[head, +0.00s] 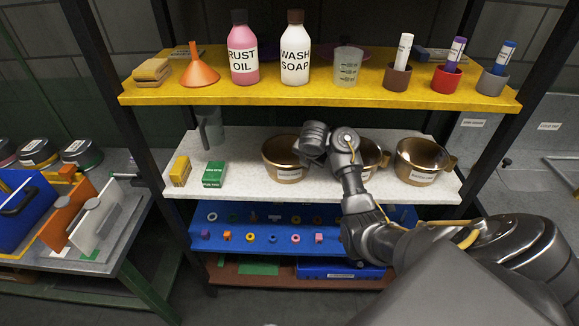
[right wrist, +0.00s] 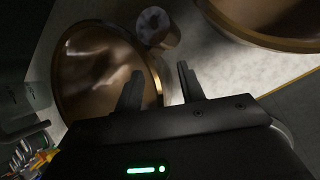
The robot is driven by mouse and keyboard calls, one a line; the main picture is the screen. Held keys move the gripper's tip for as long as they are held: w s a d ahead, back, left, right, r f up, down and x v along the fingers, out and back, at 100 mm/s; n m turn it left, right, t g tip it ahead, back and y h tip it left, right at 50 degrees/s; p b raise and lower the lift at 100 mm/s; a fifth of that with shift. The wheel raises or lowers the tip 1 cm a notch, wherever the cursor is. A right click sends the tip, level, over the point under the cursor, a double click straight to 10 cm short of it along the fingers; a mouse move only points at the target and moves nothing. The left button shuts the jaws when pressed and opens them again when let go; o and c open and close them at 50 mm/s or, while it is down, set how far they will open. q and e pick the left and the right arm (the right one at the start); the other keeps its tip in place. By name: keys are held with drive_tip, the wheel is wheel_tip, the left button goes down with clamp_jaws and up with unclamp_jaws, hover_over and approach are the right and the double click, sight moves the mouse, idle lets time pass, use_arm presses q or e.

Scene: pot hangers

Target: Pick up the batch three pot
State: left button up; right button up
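Three brass pots with white labels stand in a row on the white shelf: a left pot (head: 284,172), a middle pot (head: 371,159) partly hidden by my right arm, and a right pot (head: 421,161). The label text is too small to read, so I cannot tell which is batch three. In the right wrist view, a brass pot (right wrist: 88,75) fills the left and another (right wrist: 270,22) shows at the upper right. My right gripper (right wrist: 160,85) is open and empty, its fingers near the left-hand pot's rim; contact is unclear. My left gripper is not in view.
A yellow shelf (head: 330,92) with bottles, a funnel and cups lies close above the pots. A green box (head: 214,174) and a yellow block (head: 180,171) sit left of them. A blue shelf (head: 225,240) with small parts is below. Dark posts flank the rack.

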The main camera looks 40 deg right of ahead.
drive_tip(key=shift+x, duration=0.75)
drive_tip(key=shift+r, duration=0.1)
drive_tip(key=shift+s, duration=0.1)
drive_tip(key=shift+a+r, duration=0.1)
drive_tip(key=shift+c, duration=0.8)
clamp_jaws()
